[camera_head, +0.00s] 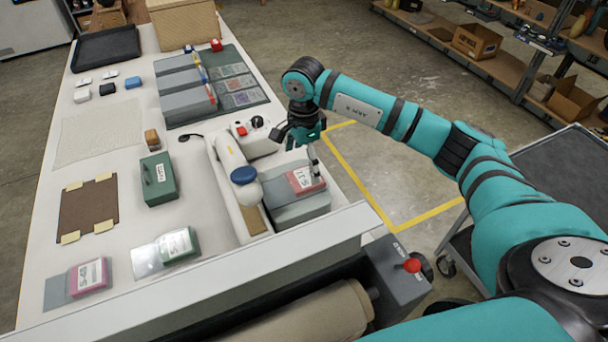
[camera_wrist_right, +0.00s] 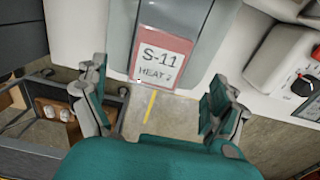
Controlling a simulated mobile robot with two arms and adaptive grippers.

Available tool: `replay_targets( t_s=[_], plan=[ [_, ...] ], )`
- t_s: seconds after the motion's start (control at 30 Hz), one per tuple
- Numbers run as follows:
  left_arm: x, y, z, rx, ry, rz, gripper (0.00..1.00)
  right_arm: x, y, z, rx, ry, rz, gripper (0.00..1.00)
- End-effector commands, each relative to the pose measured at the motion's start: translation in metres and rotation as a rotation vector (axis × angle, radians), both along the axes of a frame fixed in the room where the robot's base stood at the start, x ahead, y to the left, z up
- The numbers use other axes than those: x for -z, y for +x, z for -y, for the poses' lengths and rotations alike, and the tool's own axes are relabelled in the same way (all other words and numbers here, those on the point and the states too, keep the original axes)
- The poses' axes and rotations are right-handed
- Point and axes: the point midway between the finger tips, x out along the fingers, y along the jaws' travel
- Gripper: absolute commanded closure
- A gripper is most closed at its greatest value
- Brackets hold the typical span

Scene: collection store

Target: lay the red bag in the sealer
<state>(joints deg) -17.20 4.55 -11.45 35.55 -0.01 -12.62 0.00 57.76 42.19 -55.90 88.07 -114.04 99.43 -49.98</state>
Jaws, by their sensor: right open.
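The red bag (camera_head: 306,179) lies flat at the grey bed (camera_head: 298,212) on the right side of the white sealer (camera_head: 228,152), beside its long bar with the blue knob. In the right wrist view, the red bag (camera_wrist_right: 163,62) has a red-edged label reading "S-11 HEAT 2", and the white sealer body (camera_wrist_right: 265,62) is to its right. My right gripper (camera_head: 307,158) is over the bag's outer end. The right wrist view shows its fingers (camera_wrist_right: 157,105) spread wide with nothing between them. Whether they touch the bag is unclear. My left gripper is out of view.
A pink-labelled bag (camera_head: 88,277), a green-labelled bag (camera_head: 178,245) and a green box (camera_head: 158,180) are on the table left of the sealer. Grey folders (camera_head: 185,95) stand behind. A paper roll (camera_head: 300,318) and a red-knobbed grey box (camera_head: 395,272) are in front.

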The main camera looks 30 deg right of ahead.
Motion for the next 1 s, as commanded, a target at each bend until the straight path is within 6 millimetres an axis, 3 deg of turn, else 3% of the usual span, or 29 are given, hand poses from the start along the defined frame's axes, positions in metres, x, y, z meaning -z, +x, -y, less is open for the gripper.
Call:
replay_targets(
  t_s=[0.03, 0.2, 0.4, 1.0],
  plan=[
    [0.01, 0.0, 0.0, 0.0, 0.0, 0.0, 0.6, -0.009, 0.002, 0.0, 0.0, 0.0, 0.007, 0.03],
    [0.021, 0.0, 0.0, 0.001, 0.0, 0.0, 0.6, -0.042, 0.001, 0.0, 0.0, -0.001, 0.004, 0.03],
    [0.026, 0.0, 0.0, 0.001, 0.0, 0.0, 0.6, -0.066, 0.0, 0.0, 0.0, -0.001, 0.0, 0.03],
    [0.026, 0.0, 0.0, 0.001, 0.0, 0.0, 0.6, -0.07, 0.0, 0.0, 0.0, -0.001, -0.001, 0.03]
  ],
)
